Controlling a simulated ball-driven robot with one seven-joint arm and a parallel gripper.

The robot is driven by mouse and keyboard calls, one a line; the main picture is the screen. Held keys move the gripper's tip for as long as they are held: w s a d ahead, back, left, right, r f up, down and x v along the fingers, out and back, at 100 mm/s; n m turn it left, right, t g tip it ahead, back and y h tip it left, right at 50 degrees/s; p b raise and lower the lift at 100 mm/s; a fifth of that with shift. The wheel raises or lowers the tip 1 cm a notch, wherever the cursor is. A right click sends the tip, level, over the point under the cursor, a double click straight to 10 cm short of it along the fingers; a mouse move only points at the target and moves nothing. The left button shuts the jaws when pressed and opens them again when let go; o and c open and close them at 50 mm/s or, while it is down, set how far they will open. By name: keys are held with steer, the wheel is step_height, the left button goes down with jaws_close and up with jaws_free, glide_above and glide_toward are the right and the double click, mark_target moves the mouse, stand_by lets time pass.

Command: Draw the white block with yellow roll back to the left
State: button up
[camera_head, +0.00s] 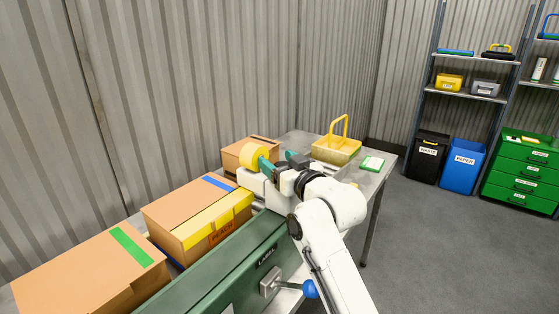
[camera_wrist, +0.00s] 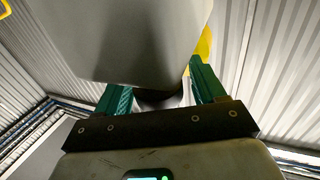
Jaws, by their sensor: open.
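The white block (camera_head: 250,181) sits at the far end of the green machine, and the yellow roll (camera_head: 254,156) is on top of it. In the wrist view the block (camera_wrist: 125,40) fills the upper middle, with a bit of the yellow roll (camera_wrist: 204,45) to its right. My gripper (camera_head: 280,163) is close against the block's right side. In the wrist view my gripper's green fingers (camera_wrist: 161,91) are apart, either side of a dark round part (camera_wrist: 160,100) beneath the block. I cannot tell whether they touch it. My wrist hides part of the block in the head view.
The green machine body (camera_head: 225,268) has a blue-knobbed lever (camera_head: 309,289) at its front. Cardboard boxes stand along its left, one with yellow tape (camera_head: 214,217) and one with green tape (camera_head: 130,245). A yellow basket (camera_head: 335,148) and green-white box (camera_head: 372,163) stand beyond my arm.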

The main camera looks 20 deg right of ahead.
jaws_close()
stand_by(0.8)
